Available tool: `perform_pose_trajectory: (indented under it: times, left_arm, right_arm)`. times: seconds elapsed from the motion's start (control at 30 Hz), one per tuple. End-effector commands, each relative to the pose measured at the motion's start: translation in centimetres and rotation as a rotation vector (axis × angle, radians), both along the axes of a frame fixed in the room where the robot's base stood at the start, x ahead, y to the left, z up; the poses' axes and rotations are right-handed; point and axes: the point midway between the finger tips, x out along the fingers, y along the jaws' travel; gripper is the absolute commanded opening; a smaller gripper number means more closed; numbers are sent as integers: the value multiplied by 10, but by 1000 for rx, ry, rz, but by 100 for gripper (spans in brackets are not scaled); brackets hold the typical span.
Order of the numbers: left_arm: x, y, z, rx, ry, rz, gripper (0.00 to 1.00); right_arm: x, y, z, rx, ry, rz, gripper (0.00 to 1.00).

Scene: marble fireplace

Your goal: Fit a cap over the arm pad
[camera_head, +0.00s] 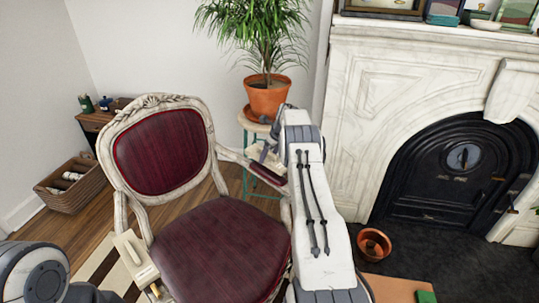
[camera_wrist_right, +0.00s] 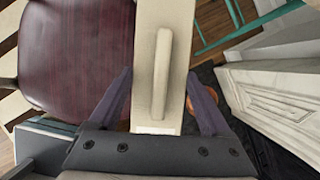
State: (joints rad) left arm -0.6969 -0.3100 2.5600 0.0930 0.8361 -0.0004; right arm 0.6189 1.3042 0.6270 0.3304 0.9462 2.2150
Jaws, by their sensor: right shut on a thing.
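The armchair (camera_head: 228,246) has a worn cream frame and dark red upholstery. Its right-hand arm pad (camera_head: 268,175) is dark red and partly shows in the head view beside my arm. My right gripper (camera_wrist_right: 156,82) is shut on a cream cap (camera_wrist_right: 181,30) with a raised handle bar. In the head view this cap is mostly hidden by my arm, close to the right-hand arm pad; I cannot tell whether they touch. Another cream cap (camera_head: 135,258) with a handle lies along the chair's left-hand arm, and no pad shows there. My left gripper is out of view.
A potted plant (camera_head: 267,95) stands on a teal-legged stool behind the right-hand chair arm. The marble fireplace (camera_head: 400,75) is to the right. A terracotta pot (camera_head: 374,243) is on the hearth. A wicker basket (camera_head: 75,192) sits at the left wall.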

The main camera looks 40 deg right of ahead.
Motion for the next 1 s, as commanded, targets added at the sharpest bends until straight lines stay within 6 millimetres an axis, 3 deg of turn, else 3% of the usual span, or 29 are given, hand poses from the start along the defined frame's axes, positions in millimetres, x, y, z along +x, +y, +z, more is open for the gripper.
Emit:
perform_pose_trajectory:
  times: [1.0]
  left_arm:
    - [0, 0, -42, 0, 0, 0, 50]
  right_arm:
    - [0, 0, -62, 0, 0, 0, 18]
